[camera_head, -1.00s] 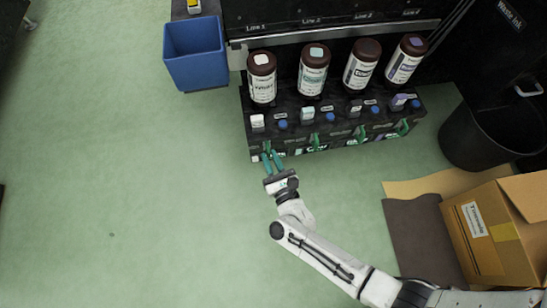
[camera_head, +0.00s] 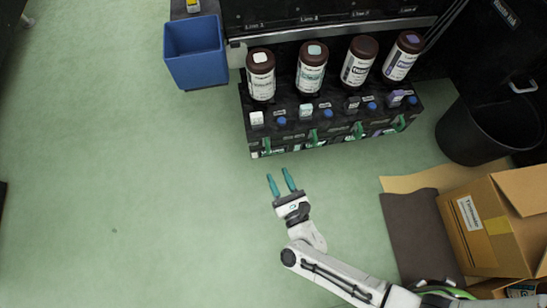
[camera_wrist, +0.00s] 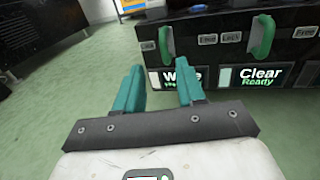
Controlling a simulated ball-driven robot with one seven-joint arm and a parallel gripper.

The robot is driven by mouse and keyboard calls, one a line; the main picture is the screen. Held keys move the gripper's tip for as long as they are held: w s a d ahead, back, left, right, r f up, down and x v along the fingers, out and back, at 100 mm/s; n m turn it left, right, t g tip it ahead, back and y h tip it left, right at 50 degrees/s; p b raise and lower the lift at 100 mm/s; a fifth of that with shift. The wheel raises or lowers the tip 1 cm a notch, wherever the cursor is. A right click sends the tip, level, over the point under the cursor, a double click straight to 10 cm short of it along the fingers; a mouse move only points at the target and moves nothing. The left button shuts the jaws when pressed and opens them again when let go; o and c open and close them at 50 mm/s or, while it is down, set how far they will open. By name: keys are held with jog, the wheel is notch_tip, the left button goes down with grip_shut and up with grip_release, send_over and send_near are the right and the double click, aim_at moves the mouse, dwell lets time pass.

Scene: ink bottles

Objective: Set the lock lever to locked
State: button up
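A black ink station (camera_head: 300,140) has a row of green lock levers along its front. The leftmost lever (camera_head: 266,146) stands nearly upright; it also shows in the wrist view (camera_wrist: 166,46), between small labels. A second lever (camera_wrist: 262,38) leans right at its top, with "Lock" on its left and "Free" on its right. Under the leftmost lever is a display (camera_wrist: 180,79), partly hidden by a finger; the display beside it reads "Clear Ready". My gripper (camera_head: 281,178), with teal fingers, is open and empty in front of the leftmost lever, apart from it.
Brown ink bottles (camera_head: 311,72) stand upright on the station, several in a row. A blue bin (camera_head: 195,60) is at the upper left, a black bin (camera_head: 480,130) at the right. A cardboard box (camera_head: 495,225) sits lower right. The green floor (camera_head: 120,180) at left is clear.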

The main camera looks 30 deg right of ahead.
jog(key=shift+s+a, duration=0.2)
jog(key=shift+s, duration=1.2)
jog(key=shift+w, duration=0.1)
